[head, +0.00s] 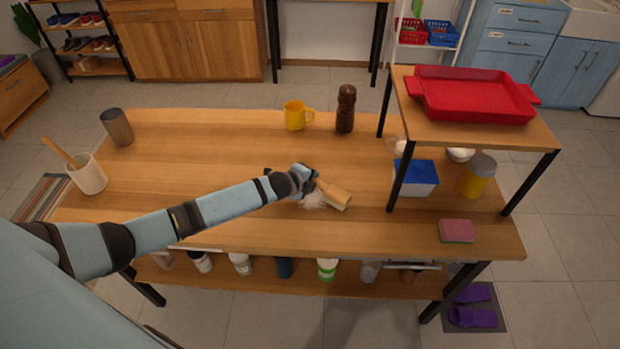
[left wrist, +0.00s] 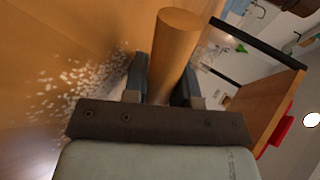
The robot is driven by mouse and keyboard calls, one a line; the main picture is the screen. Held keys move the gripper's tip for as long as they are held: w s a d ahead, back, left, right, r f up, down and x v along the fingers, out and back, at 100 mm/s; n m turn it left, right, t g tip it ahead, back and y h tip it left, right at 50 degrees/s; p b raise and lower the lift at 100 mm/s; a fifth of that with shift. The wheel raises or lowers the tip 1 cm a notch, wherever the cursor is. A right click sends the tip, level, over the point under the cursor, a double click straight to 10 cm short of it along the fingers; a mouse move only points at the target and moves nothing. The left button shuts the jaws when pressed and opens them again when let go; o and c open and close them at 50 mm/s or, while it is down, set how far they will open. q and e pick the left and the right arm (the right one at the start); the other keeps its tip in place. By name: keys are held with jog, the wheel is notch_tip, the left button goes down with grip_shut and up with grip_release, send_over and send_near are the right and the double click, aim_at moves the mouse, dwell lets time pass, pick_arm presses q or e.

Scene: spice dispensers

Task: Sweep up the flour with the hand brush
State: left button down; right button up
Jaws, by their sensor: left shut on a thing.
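The hand brush (head: 335,194) has a light wooden body and is on or just above the tabletop near the middle of the table. My left gripper (head: 307,182) is shut on its handle. In the left wrist view the round wooden handle (left wrist: 174,55) stands between the two dark fingers of the gripper (left wrist: 165,85). The flour (head: 313,200) is a pale patch on the table beside the brush, partly hidden by the gripper. It shows as scattered white specks (left wrist: 75,85) at the left in the left wrist view. My right gripper is not in view.
A yellow mug (head: 296,115) and a dark pepper mill (head: 345,108) stand at the back. A small raised shelf (head: 480,133) on the right bears a red tray (head: 472,92). A pink sponge (head: 457,231) lies at the front right. The left middle of the table is clear.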

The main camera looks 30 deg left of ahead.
pick_arm(q)
jog(key=shift+w+d+r+p, duration=0.1)
jog(key=shift+d+r+p, duration=0.05)
jog(key=shift+r+p, duration=0.35)
jog(key=shift+w+d+r+p, duration=0.1)
jog(key=shift+r+p, duration=0.3)
jog(key=shift+r, duration=0.1)
jog(key=shift+s+a+r+p, duration=0.1)
jog(key=shift+a+r+p, duration=0.05)
jog(key=shift+r+p, duration=0.45)
jog(key=shift+s+a+r+p, duration=0.1)
jog(key=shift+r+p, duration=0.35)
jog(key=shift+r, duration=0.15)
jog(key=shift+r+p, duration=1.05)
jog(key=shift+r, duration=0.05)
jog(key=shift+r+p, duration=0.45)
jog(key=shift+r, duration=0.05)
jog(key=shift+d, duration=0.1)
